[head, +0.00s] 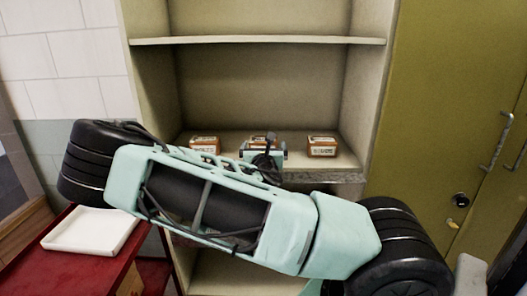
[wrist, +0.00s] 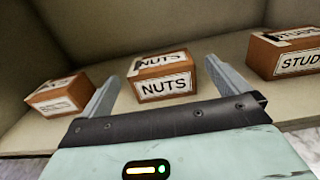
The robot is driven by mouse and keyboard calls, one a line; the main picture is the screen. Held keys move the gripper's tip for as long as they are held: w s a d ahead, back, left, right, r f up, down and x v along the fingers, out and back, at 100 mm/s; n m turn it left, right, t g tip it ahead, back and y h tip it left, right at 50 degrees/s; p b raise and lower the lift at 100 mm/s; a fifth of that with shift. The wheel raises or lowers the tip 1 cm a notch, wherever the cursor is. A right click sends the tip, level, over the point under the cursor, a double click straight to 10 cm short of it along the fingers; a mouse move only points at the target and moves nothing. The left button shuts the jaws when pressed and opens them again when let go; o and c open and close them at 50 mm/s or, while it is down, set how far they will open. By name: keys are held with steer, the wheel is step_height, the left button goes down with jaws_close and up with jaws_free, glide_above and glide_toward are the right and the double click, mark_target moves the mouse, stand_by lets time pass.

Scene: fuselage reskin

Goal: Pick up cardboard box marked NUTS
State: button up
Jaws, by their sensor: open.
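The cardboard box marked NUTS (wrist: 165,80) is brown with white labels on its top and front. It sits on the shelf, in the middle of three similar boxes. In the head view the NUTS box (head: 259,141) is mostly hidden behind my arm. My gripper (wrist: 161,80) is open, with one finger to the left of the NUTS box and one to the right. The box shows between the fingers, with a gap on each side; I cannot tell how far the fingers reach along it. My gripper also shows in the head view (head: 264,149), at the shelf's front.
The shelf (head: 175,150) has side walls and a board above (head: 258,41). A white tray (head: 92,229) lies on a red surface at lower left.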

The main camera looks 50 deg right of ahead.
mark_target(263, 144)
steer(key=shift+f+b+x, duration=0.2)
steer(key=shift+b+x, duration=0.3)
steer(key=shift+x, duration=2.45)
steer(key=c, duration=1.1)
